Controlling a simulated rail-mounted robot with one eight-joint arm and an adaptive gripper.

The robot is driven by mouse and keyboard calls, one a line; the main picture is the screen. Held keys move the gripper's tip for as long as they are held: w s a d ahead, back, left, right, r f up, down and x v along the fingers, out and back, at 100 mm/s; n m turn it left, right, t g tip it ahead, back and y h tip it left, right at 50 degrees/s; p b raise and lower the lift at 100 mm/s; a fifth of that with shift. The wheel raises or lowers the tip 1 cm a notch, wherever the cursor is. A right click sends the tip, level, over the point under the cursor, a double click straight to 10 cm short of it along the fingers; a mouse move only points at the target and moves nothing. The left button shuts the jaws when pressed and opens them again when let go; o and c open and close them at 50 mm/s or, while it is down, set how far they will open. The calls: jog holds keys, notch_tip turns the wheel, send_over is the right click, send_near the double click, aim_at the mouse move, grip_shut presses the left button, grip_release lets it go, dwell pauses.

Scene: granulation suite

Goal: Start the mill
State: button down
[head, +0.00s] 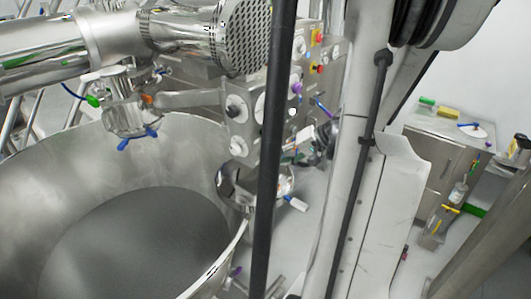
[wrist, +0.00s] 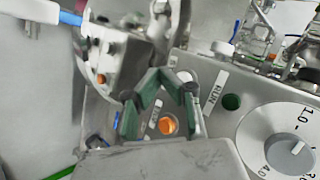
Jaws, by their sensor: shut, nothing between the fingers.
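In the wrist view, my gripper (wrist: 163,74) is shut and empty, its green-padded fingers meeting in front of a grey control panel (wrist: 206,66). The panel carries a green button (wrist: 231,102) beside a tag reading RUN (wrist: 214,90). An orange button (wrist: 167,125) shows between the fingers, with a tag next to it that is too blurred to read. A numbered dial (wrist: 284,146) is at the lower right. The fingertips are left of the green button; I cannot tell whether they touch the panel. In the head view I cannot make out the fingers clearly.
A large steel bowl (head: 190,135) fills the lower left of the head view. Steel machinery with an upright face of knobs (head: 237,108) stands behind it. A red button on a yellow plate (head: 317,36) is higher up. A steel cabinet (head: 428,150) stands at right.

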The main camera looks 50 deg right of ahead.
aim_at(264, 152)
jog(key=shift+w, duration=1.05)
jog(key=shift+w, duration=0.15)
dwell(0.6)
jog(key=shift+w+b, duration=0.3)
jog(key=shift+b, duration=0.05)
